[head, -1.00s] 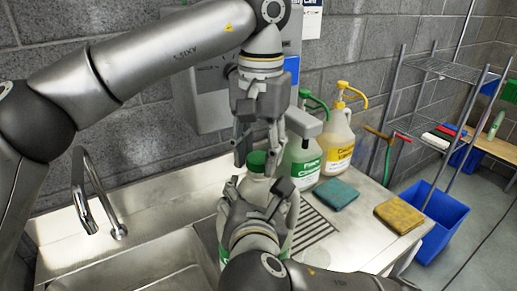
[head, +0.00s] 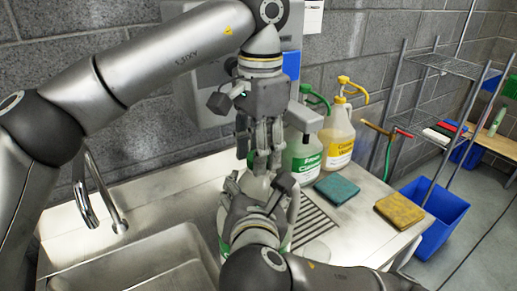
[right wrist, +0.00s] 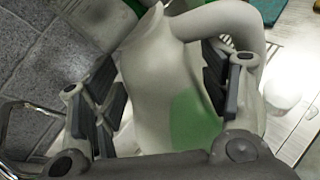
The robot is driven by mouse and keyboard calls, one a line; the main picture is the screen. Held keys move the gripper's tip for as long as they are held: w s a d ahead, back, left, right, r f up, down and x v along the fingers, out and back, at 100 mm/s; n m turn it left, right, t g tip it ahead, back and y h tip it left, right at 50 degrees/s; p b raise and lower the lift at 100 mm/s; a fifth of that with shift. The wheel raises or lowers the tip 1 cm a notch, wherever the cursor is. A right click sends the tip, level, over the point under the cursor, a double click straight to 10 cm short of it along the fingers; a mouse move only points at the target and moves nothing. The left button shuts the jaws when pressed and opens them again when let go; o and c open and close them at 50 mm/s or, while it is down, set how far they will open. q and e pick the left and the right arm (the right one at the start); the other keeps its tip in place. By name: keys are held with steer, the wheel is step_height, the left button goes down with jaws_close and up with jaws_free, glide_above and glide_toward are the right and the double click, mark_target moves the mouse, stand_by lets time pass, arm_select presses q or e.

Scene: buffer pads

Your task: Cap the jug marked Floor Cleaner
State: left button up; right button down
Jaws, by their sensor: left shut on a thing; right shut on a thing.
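A whitish jug (right wrist: 155,75) with a green label patch (right wrist: 195,120) stands on the metal counter. My right gripper (head: 258,188) is shut around it, with a finger pad on each side in the right wrist view. Its label text is hidden. My left gripper (head: 258,152) points down just above the jug's top, its fingers shut. The green cap seen there a second ago is hidden now behind these fingers, so I cannot tell how it sits on the neck. Behind stands another green-labelled jug (head: 305,160) with a green pump, its label only partly readable.
A yellow-labelled jug (head: 338,140) with a yellow pump stands beside it. A teal sponge (head: 337,188) and a yellow sponge (head: 400,211) lie on the counter (head: 360,235) to the right. A sink (head: 150,265) and tap (head: 95,195) are at left. A blue bin (head: 437,210) stands beyond the counter.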

arm_select(q)
steer(key=o, duration=0.7)
steer(key=shift+c, duration=0.2)
steer(key=shift+r, duration=2.3)
steer(key=shift+c, duration=0.4)
